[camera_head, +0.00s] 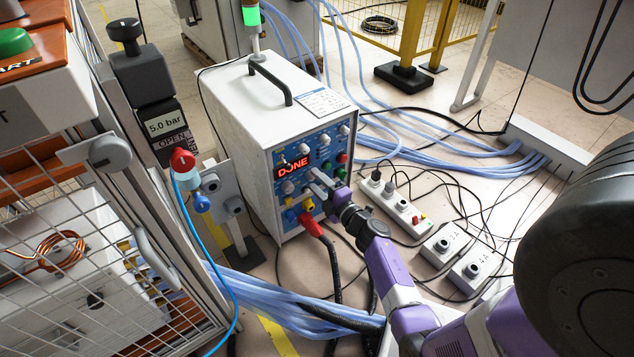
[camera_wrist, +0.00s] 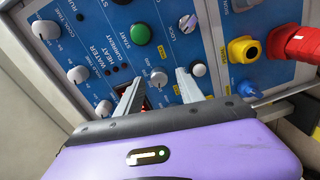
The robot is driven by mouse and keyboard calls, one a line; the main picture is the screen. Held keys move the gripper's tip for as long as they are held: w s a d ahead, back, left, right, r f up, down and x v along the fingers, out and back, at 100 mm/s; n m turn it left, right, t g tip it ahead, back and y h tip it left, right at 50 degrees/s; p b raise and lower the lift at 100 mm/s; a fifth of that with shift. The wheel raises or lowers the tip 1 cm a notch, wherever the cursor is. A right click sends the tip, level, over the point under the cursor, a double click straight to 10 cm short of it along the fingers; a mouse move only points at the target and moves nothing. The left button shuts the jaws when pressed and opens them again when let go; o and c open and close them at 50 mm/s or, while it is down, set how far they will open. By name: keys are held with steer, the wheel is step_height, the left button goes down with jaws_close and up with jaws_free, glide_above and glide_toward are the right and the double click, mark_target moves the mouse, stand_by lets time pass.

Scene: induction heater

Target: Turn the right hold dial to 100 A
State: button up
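The heater's control unit (camera_head: 262,130) is a white box with a blue front panel (camera_head: 312,150) bearing several knobs and a red display (camera_head: 293,167) reading DONE. The fingers are apart and point at the panel; my gripper is also at the panel front in the head view (camera_head: 316,182). The dial's scale is too small to read.
A green button (camera_wrist: 140,34) is above the dial. A yellow connector (camera_wrist: 244,49) and a red plug (camera_wrist: 295,44) are at the right of the wrist view. A power strip (camera_head: 396,209) and cables lie on the floor. A mesh cage (camera_head: 60,225) stands at left.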

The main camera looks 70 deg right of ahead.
steer(key=p+v, duration=0.2)
steer(key=v, duration=0.5)
steer(key=shift+s+a, duration=0.2)
steer(key=shift+s, duration=0.15)
steer(key=shift+r, duration=0.1)
stand_by(0.4)
